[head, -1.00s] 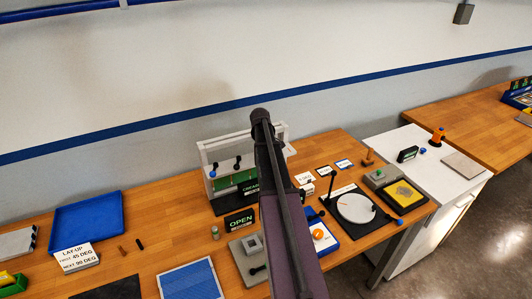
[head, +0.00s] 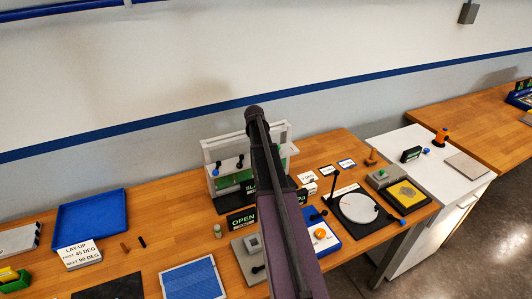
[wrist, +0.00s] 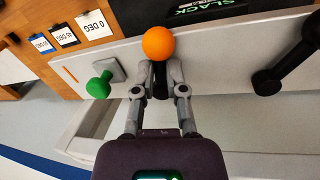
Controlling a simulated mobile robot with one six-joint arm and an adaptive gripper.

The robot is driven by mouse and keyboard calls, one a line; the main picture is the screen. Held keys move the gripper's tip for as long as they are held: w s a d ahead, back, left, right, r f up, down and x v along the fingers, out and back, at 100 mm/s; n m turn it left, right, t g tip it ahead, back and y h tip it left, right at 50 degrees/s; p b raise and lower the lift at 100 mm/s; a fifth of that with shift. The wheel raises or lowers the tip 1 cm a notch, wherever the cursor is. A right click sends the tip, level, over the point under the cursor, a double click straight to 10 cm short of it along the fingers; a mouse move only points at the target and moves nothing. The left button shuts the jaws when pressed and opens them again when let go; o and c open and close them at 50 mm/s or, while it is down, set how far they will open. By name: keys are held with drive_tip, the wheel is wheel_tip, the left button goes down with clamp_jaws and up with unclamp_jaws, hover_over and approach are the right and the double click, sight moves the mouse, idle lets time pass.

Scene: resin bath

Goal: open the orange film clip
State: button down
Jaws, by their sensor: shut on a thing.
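The orange ball knob (wrist: 158,43) of the film clip shows in the wrist view, just past my fingertips. My gripper (wrist: 160,75) is shut on the clip's dark lever, below the ball. The lever stands at a pale bar (wrist: 215,62); its lower end is mostly hidden between the fingers. A green knob (wrist: 99,86) is to the left and a black lever (wrist: 284,72) to the right, both apart from my fingers. In the head view my arm hides the gripper and the orange knob; part of the white frame (head: 207,158) shows.
A dark sign reading SLACK (wrist: 200,10) is beyond the bar. An OPEN sign (head: 241,219) stands in front of the frame. A turntable with a white disc (head: 358,208) is to the right. A blue tray (head: 91,222) lies left, with bare wood between it and the frame.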

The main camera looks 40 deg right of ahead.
drive_tip(key=shift+w+a+m+g, duration=0.15)
drive_tip(key=shift+a+m, duration=0.05)
drive_tip(key=shift+m, duration=0.6)
drive_tip(key=shift+w+a+m+g, duration=0.1)
drive_tip(key=shift+a+m+g, duration=0.05)
drive_tip(key=shift+m, duration=0.65)
drive_tip(key=c, duration=1)
unclamp_jaws()
drive_tip(key=shift+o, duration=0.2)
